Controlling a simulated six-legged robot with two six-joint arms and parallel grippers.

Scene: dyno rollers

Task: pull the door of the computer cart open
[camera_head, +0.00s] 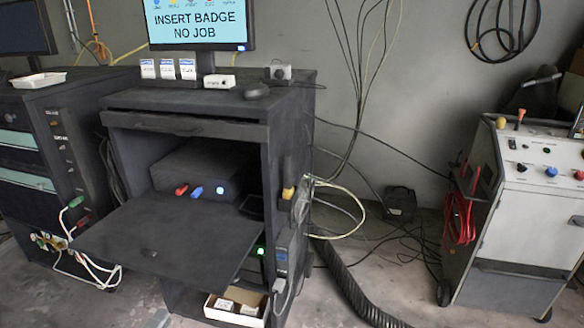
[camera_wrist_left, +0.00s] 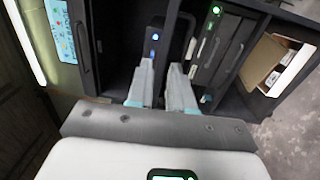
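The computer cart (camera_head: 284,160) is a black cabinet left of centre in the head view. Its door (camera_head: 190,245) is swung down and lies nearly flat, sticking out in front, with a small dark latch spot on it. Inside sits a black computer (camera_head: 200,168) with a red plug, a blue plug and a blue light. My left gripper (camera_wrist_left: 161,64) shows only in the left wrist view, open, in front of the cart's opening. The computer's blue light (camera_wrist_left: 155,37) is just beyond its fingers. I cannot make out whether the fingers touch the door. My right gripper is not in view.
A monitor (camera_head: 198,22) stands on the cart. An open carton (camera_head: 238,306) is below the door, also seen in the left wrist view (camera_wrist_left: 258,58). A dark cabinet (camera_head: 62,150) stands left, a white console (camera_head: 524,210) right. Cables and a corrugated hose (camera_head: 352,290) lie on the floor between.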

